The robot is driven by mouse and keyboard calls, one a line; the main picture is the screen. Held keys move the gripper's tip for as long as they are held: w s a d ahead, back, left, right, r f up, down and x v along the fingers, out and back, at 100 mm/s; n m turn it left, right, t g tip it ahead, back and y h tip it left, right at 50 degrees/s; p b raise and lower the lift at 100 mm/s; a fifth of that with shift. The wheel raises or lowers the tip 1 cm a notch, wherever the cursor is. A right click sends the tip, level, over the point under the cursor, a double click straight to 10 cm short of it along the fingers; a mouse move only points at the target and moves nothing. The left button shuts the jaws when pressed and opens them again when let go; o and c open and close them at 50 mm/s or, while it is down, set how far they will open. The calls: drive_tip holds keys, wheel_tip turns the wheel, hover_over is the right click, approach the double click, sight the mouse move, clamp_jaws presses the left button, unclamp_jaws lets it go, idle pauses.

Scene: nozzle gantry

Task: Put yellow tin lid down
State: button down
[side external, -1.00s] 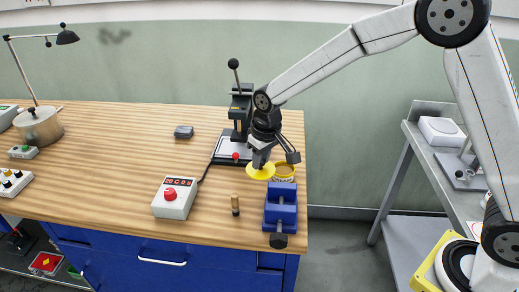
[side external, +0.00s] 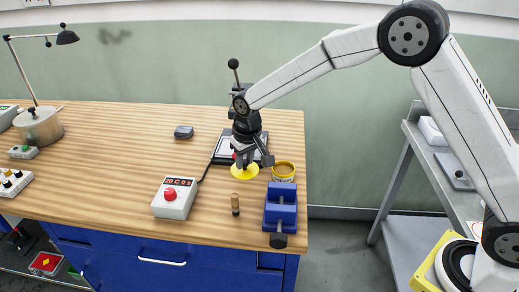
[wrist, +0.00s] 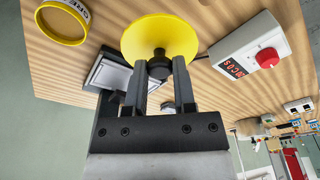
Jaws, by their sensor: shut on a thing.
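The yellow tin lid (side external: 245,173) is a round disc with a dark knob, just above or on the wooden bench top; I cannot tell whether it touches. In the wrist view the lid (wrist: 160,38) fills the space beyond the fingertips. My gripper (side external: 243,160) is shut on the lid's dark knob, and the two fingers (wrist: 161,72) sit on either side of it. The open yellow tin (side external: 283,171) stands just right of the lid, apart from it; it also shows at the top left of the wrist view (wrist: 63,20).
A blue vise (side external: 281,208) stands at the bench's front right. A black lever press (side external: 234,100) stands behind.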

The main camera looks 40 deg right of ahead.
sight(222, 183)
drive_tip(key=w+f, duration=0.2)
drive_tip(key=w+a+f, duration=0.1)
drive_tip(key=w+f, duration=0.1)
drive_tip(key=w, duration=0.1)
drive_tip(key=w+f, duration=0.2)
drive_tip(key=w, duration=0.1)
drive_tip(key=shift+w+a+f, duration=0.2)
drive_tip(key=shift+w+f, duration=0.05)
drive_tip(key=shift+f, duration=0.1)
drive_tip(key=shift+w+a+f, duration=0.1)
drive_tip(key=shift+w+f, duration=0.45)
drive_tip(key=shift+w+f, duration=0.2)
drive_tip(key=shift+f, duration=1.6)
drive_tip(key=shift+c, duration=2.2)
unclamp_jaws()
drive_tip(key=shift+f, duration=0.1)
